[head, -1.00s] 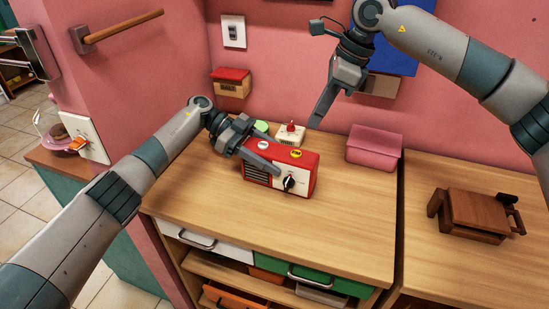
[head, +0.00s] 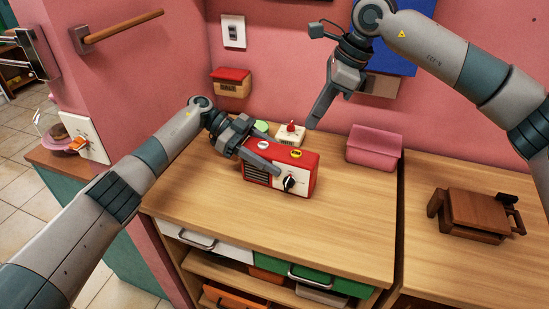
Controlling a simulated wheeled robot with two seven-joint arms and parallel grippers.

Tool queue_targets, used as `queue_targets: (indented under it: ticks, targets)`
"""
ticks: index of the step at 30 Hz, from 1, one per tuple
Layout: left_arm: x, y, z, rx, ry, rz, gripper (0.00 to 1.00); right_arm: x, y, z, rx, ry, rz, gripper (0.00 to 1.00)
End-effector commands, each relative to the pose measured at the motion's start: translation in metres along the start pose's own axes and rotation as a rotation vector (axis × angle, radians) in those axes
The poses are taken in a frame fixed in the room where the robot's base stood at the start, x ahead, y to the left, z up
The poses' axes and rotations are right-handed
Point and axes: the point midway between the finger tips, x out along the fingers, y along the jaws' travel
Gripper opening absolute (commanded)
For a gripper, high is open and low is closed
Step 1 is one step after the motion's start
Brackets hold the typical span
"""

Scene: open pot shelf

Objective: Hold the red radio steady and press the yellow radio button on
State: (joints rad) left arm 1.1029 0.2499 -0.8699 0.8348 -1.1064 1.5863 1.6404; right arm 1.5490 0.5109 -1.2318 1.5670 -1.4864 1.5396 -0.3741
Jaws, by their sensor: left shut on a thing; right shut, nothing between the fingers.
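The red radio (head: 304,173) stands upright on the wooden counter, its white front panel and black knob facing the front. The yellow button (head: 296,153) sits on its top, toward the right; a second, pale button (head: 264,146) is on the top toward the left. My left gripper (head: 262,166) is shut on the radio, its fingers lying over the left and middle part and hiding some of the front and top. My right gripper (head: 313,124) is shut and empty, pointing down in the air above and to the right of the yellow button, apart from it.
A small cream box with a red knob (head: 290,134) stands behind the radio, beside a green item (head: 262,127). A pink bin (head: 374,149) is to the right. The counter (head: 230,217) is clear in front. A brown wooden item (head: 474,212) lies on the right counter.

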Motion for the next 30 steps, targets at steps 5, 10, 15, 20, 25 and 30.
queue_targets:
  ticks: [5, 10, 15, 20, 25, 30]
  targets:
    - [-0.001, 0.000, 0.000, 0.000, 0.000, -0.001, 0.05, 0.009, 0.004, 0.010, -0.091, -0.062, -0.056, 0.00]
    - [-0.001, 0.000, 0.000, 0.000, 0.000, -0.001, 0.05, 0.011, 0.007, 0.021, -0.196, -0.148, -0.156, 0.00]
    - [-0.001, 0.000, 0.000, 0.000, 0.000, -0.001, 0.05, 0.004, 0.006, 0.028, -0.279, -0.226, -0.272, 0.00]
    - [-0.001, 0.000, 0.000, 0.000, 0.000, -0.001, 0.05, -0.004, 0.004, 0.030, -0.320, -0.270, -0.353, 0.00]
    - [0.000, 0.000, 0.000, 0.000, 0.000, -0.001, 0.05, -0.008, 0.003, 0.030, -0.335, -0.283, -0.385, 0.00]
    - [0.000, 0.000, 0.000, 0.000, 0.000, -0.001, 0.05, -0.008, 0.002, 0.030, -0.335, -0.283, -0.386, 0.00]
